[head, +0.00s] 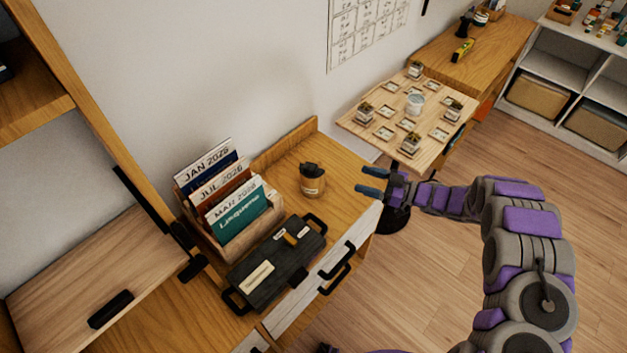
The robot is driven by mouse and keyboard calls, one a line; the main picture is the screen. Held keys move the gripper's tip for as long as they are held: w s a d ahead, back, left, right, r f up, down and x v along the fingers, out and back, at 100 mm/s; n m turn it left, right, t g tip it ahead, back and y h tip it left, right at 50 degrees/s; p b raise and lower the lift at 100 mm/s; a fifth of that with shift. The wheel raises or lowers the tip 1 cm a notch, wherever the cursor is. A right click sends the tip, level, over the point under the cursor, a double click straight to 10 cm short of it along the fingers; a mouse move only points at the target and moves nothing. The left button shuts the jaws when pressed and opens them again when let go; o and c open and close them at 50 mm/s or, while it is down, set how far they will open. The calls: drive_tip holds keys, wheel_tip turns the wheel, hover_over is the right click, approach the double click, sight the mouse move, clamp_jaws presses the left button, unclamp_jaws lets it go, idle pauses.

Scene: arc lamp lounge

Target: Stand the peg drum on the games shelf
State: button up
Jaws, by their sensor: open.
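I cannot tell for certain which thing is the peg drum. A pale round drum-like container (414,103) stands upright among small square jars on the light wooden table. A brown jar with a dark lid (312,179) stands upright on the nearer wooden cabinet. My gripper (367,181) is open with nothing between its blue-tipped fingers. It points left, over the cabinet's right edge, to the right of the brown jar and apart from it. No shelf is clearly marked as the games shelf; a white shelf unit (575,60) stands at the far right and a wooden-framed shelf (95,270) at the left.
Black drawer handles (336,268) stick out in front. Several jars and labels cover the light wooden table (357,122). The wooden floor (440,260) is open.

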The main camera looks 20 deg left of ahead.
drive_tip(key=b, duration=0.2)
approach(316, 169)
drive_tip(key=shift+g, duration=0.3)
drive_tip(key=a, duration=0.7)
drive_tip(key=shift+w+f, duration=0.15)
drive_tip(key=shift+w+a+f+b, duration=0.1)
drive_tip(key=shift+w+a+b, duration=0.1)
drive_tip(key=shift+a, duration=1.1)
drive_tip(key=shift+w+a+f+b, duration=0.1)
drive_tip(key=shift+a+b, duration=0.05)
drive_tip(key=shift+a, duration=1.2)
drive_tip(key=shift+s+d, duration=0.1)
clamp_jaws()
